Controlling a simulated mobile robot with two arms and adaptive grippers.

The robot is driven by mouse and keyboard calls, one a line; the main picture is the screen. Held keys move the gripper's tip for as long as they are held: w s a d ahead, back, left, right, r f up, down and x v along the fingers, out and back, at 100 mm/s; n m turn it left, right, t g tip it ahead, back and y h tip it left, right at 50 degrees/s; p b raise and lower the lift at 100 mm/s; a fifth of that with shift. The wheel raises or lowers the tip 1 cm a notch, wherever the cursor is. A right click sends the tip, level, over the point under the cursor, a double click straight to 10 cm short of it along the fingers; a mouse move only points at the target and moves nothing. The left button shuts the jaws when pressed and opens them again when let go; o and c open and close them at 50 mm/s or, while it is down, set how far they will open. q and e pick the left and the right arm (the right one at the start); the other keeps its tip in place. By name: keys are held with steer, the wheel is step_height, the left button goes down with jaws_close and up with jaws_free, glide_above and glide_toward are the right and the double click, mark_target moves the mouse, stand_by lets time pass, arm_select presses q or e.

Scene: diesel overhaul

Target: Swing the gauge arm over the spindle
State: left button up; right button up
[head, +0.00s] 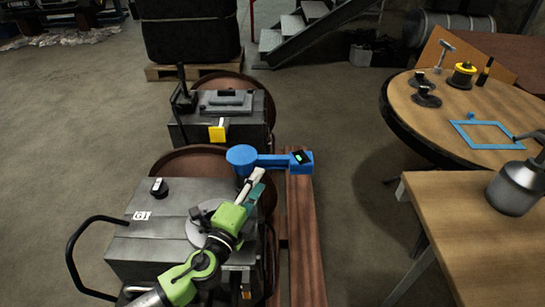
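The blue gauge arm (271,161) lies roughly level across the picture. Its round blue end (241,155) is on the left, and its block with a small dark display (301,159) is on the right. My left gripper (257,179), with pale and teal parts, comes up from below and reaches the underside of the arm near the round end. I cannot tell whether it touches the arm or how far its fingers are apart. A grey disc (202,226) on the near metal box may be the spindle; my green arm partly covers it. My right gripper is not in view.
The near metal box (155,221) has a black rail at its left. A second box (228,104) stands behind it. Reddish beams (306,245) run along the right. A round table (410,105) with tools and a wooden bench (480,250) stand right, with floor between.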

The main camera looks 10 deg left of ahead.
mark_target(270, 162)
arm_select(q)
steer(key=w, duration=0.3)
steer(key=w+d, duration=0.1)
steer(key=w, duration=0.3)
steer(key=w+d, duration=0.1)
steer(key=w, duration=0.2)
steer(key=shift+w+f, duration=0.1)
steer(key=shift+w, duration=0.05)
jaws_close()
